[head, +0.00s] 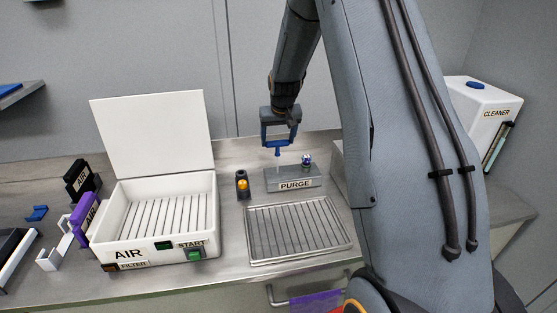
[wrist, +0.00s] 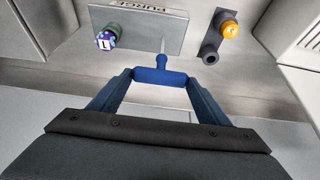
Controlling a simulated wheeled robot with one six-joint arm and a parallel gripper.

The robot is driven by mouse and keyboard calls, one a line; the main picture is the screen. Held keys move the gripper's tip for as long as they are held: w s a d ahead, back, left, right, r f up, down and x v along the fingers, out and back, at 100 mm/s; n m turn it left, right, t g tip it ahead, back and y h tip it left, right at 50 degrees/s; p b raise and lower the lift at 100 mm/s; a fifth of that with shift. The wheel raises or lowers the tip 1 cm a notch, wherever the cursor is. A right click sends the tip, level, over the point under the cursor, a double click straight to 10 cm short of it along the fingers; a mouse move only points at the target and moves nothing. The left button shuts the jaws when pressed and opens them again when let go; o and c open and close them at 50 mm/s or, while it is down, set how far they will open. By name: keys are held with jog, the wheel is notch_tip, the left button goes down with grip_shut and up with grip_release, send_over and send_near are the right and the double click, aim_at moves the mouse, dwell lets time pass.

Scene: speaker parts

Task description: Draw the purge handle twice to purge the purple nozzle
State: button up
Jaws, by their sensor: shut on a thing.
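The grey block labelled PURGE (head: 292,184) stands on the metal bench and also shows in the wrist view (wrist: 150,28). The purple nozzle (wrist: 106,40) with white marks sits at one end of the block; it also shows in the head view (head: 306,161). The purge handle is a blue T-shaped grip (wrist: 160,75) above the block's other end. A thin pale rod shows between the handle and the block. My gripper (wrist: 160,78) is shut on the handle's crossbar, one finger at each end. In the head view my gripper (head: 279,142) is above the block.
A wire-racked tray (head: 345,247) lies in front of the block. A dark holder with a yellow-orange piece (head: 242,185) stands to the left. The open white AIR box (head: 128,238) is further left. A white CLEANER box (head: 484,108) stands right, behind my arm.

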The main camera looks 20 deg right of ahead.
aim_at(278, 155)
notch_tip(278, 155, down, 9)
jog(key=b, duration=0.4)
jog(key=shift+w+r, duration=0.1)
jog(key=shift+r, duration=0.45)
jog(key=o, duration=1.5)
jog(key=shift+d+b+v, duration=0.35)
jog(key=shift+b+v, duration=0.85)
jog(key=shift+v, duration=2.65)
jog(key=s+a+f+g, duration=0.1)
jog(key=s+a, duration=0.3)
jog(key=s, duration=0.6)
jog(key=s+a+f+n+g+b, duration=0.1)
jog(key=s+a, duration=0.4)
jog(key=s, duration=0.5)
jog(key=s+a+f+n+g+y, duration=0.1)
jog(key=s+a, duration=0.4)
jog(key=s, duration=0.5)
jog(key=shift+s+a+f, duration=0.1)
jog(key=shift+s+f, duration=0.1)
jog(key=shift+s, duration=0.05)
